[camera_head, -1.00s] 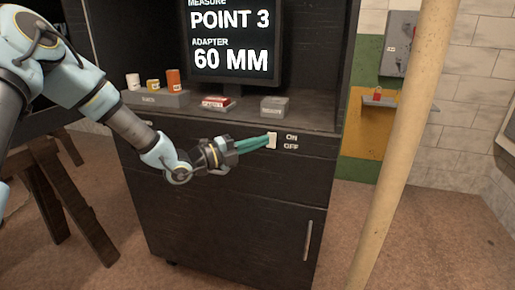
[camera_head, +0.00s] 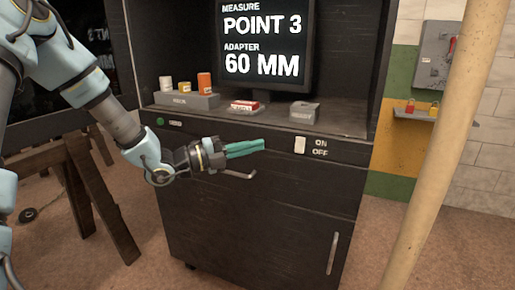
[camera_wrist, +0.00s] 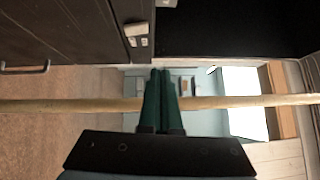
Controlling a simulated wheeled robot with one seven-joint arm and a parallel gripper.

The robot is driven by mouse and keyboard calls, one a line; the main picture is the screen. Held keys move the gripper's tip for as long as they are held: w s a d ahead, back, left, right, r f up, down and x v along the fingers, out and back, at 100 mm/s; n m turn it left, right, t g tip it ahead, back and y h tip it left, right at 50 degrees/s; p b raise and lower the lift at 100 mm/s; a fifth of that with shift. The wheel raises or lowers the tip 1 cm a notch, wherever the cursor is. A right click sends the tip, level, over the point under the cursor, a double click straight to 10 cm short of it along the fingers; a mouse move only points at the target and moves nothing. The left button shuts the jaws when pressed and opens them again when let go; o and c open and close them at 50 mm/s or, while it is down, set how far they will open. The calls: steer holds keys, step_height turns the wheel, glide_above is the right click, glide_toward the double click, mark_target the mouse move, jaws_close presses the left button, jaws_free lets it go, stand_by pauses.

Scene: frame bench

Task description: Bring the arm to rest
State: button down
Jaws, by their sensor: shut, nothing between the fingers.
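My gripper (camera_head: 262,146) has green fingers, which are shut with nothing between them. In the head view it is in front of the black cabinet (camera_head: 260,220), left of the white ON/OFF switch (camera_head: 300,145) and apart from it. A drawer handle (camera_head: 238,175) shows just below the fingers. In the wrist view the shut fingers (camera_wrist: 161,75) point away from the camera, and the switch (camera_wrist: 137,29) is up and to the left of them.
A pale pole (camera_head: 440,150) stands right of the cabinet. A wooden trestle (camera_head: 85,200) stands at left.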

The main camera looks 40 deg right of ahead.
stand_by(0.4)
steer(key=w+a+f+n+t+y, duration=0.4)
steer(key=w+a+n+t+y, duration=0.1)
steer(key=w+a+n, duration=0.4)
steer(key=w+a+f+n+t+y, duration=0.45)
steer(key=w+a+n+t, duration=0.2)
steer(key=a+n, duration=0.3)
steer(key=s+a+r+n+g+y, duration=0.1)
steer(key=s+a+n+y, duration=0.2)
steer(key=a+n+y, duration=1.05)
steer(key=s+a+r+n+g+h, duration=0.1)
steer(key=s+a+n+g+h, duration=0.2)
steer(key=a, duration=0.9)
steer(key=s+n+h+p, duration=0.1)
steer(key=s+n+h, duration=0.1)
steer(key=s+n, duration=0.2)
steer(key=shift+s+r+g, duration=0.15)
steer(key=shift+s+g, duration=0.2)
steer(key=shift+s, duration=1.05)
